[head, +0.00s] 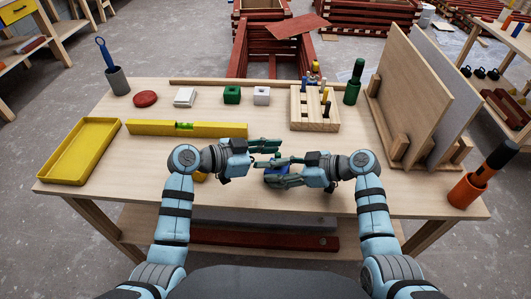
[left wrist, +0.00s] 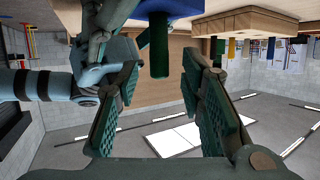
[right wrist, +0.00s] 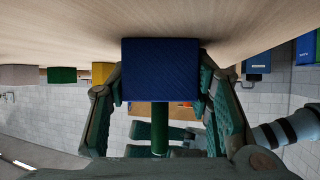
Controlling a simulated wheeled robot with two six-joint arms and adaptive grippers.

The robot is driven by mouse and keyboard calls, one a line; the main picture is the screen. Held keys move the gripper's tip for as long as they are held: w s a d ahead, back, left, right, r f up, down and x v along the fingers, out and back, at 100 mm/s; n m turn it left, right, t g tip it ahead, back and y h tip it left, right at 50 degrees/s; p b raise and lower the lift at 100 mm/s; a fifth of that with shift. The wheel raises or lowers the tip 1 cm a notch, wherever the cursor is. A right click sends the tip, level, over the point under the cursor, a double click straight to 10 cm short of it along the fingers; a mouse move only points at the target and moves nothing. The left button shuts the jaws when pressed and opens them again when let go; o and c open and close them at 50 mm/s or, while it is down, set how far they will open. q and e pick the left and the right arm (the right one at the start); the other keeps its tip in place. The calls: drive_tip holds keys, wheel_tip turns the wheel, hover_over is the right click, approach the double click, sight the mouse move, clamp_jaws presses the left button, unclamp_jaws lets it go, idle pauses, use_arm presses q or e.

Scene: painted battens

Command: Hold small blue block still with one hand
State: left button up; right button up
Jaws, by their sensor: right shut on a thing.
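The small blue block (right wrist: 160,70) sits on the table between the fingers of my right gripper (head: 272,171), which is shut on it. The block also shows at the top of the left wrist view (left wrist: 185,7). A green peg (left wrist: 159,45) stands in the block; it also shows in the right wrist view (right wrist: 160,135). My left gripper (head: 278,146) is open and empty, with the peg's free end near and between its fingertips. In the head view the fingers hide much of the block and peg.
A yellow level (head: 215,129) and yellow tray (head: 108,122) lie left. A wooden peg rack (head: 328,123) and green cup (head: 351,97) stand behind my right gripper. Upright panels (head: 395,85) stand right. An orange cup (head: 466,191) is at the right corner.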

use_arm(q)
drive_tip(key=v, duration=1.1)
drive_tip(key=shift+s+a, duration=0.2)
drive_tip(key=shift+a, duration=0.05)
drive_tip(key=shift+r, duration=0.1)
use_arm(e)
drive_tip(key=o, duration=0.9)
drive_tip(key=shift+o, duration=0.6)
drive_tip(key=o, duration=0.6)
drive_tip(key=shift+o, duration=0.2)
